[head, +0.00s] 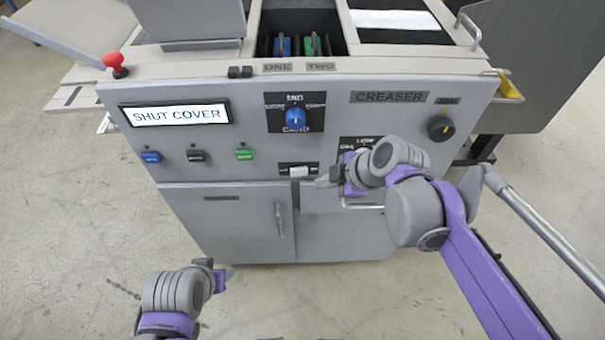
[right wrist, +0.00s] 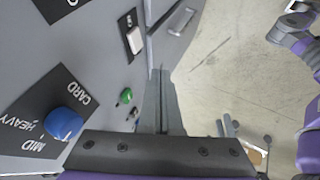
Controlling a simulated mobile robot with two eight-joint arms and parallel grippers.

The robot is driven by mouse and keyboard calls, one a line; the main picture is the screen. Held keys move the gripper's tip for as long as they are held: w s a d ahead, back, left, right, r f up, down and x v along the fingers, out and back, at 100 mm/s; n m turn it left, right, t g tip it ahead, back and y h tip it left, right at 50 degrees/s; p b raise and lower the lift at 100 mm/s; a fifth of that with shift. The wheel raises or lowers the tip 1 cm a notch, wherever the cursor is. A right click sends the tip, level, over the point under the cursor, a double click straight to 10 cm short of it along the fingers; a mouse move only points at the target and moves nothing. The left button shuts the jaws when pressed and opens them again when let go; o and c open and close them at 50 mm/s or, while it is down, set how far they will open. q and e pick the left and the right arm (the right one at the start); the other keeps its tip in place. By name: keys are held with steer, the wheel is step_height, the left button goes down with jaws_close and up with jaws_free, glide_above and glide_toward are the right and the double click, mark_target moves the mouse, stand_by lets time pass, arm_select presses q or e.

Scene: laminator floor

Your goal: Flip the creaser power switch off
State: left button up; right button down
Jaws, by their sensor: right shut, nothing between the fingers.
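A white rocker switch (head: 299,171) sits on a small black plate low on the grey machine's front; its lettering is too small to read. It also shows in the right wrist view (right wrist: 135,40). Which way it is tipped I cannot tell. The CREASER label (head: 388,97) is at the panel's upper right. My right gripper (head: 322,182) is shut and empty, just right of and slightly below the rocker in the head view. In the right wrist view its fingertips (right wrist: 160,73) appear apart from the switch. My left gripper (head: 222,275) is low in front of the machine; its fingers are unclear.
A blue knob (head: 295,118) is above the rocker, and a dark knob (head: 440,127) is at right. Blue, black and green buttons (head: 244,155) line the left below a "SHUT COVER" display (head: 174,113). My right arm hides part of a black plate (head: 358,143). A red button (head: 115,64) stands at top left.

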steer(key=b, duration=0.1)
glide_toward(300, 175)
steer(key=s+a+f, duration=0.2)
steer(key=a+f, duration=0.2)
steer(key=f, duration=0.1)
arm_select(q)
steer(key=shift+f, duration=0.6)
arm_select(e)
steer(key=shift+w+a+r, duration=0.1)
steer(key=shift+w, duration=0.75)
steer(key=shift+w+a+r, duration=0.1)
steer(key=shift+w, duration=0.8)
